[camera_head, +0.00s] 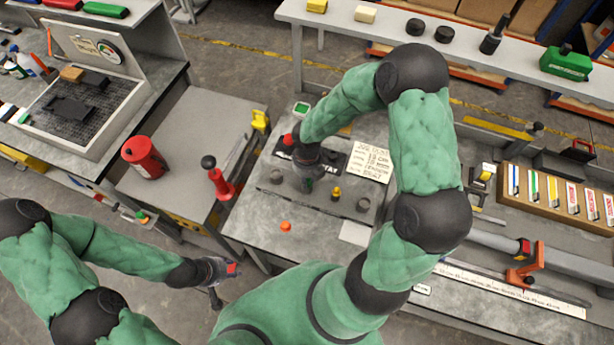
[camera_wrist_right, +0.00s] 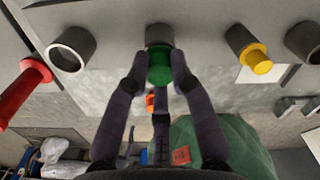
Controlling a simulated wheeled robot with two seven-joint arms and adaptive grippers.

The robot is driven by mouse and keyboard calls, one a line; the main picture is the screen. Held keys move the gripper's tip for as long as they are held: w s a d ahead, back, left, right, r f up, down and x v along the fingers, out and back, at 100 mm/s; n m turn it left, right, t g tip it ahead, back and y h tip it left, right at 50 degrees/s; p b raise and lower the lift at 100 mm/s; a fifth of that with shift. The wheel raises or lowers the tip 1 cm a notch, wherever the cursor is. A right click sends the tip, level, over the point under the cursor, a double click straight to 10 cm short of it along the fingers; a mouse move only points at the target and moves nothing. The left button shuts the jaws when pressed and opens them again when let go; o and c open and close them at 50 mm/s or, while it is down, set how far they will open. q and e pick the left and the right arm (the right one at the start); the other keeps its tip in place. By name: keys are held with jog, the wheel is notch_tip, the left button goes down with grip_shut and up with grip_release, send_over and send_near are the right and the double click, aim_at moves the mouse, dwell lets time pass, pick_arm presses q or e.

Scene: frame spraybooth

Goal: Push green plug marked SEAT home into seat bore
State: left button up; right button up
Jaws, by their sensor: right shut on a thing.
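The green plug (camera_wrist_right: 160,68) shows in the right wrist view between the dark fingers of my right gripper (camera_wrist_right: 160,74), which is shut on it. The plug lines up with a grey seat bore (camera_wrist_right: 160,35) and overlaps its mouth. I cannot tell how deep it sits, and no SEAT mark is readable. In the head view my right gripper (camera_head: 308,181) is over the grey fixture plate (camera_head: 320,198) and mostly hides the plug. My left gripper (camera_head: 218,275) hangs away at the lower left with nothing clear in it; its finger opening is unclear.
A yellow plug (camera_wrist_right: 258,60) stands in the bore to the right. Open bores flank them (camera_wrist_right: 72,47). An orange piece (camera_head: 286,226) lies on the bench in front. A red-handled clamp (camera_head: 218,182) and red can (camera_head: 145,157) stand left.

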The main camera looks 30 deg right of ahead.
jog(key=shift+f, duration=0.35)
jog(key=o, duration=1)
notch_tip(320, 180, up, 12)
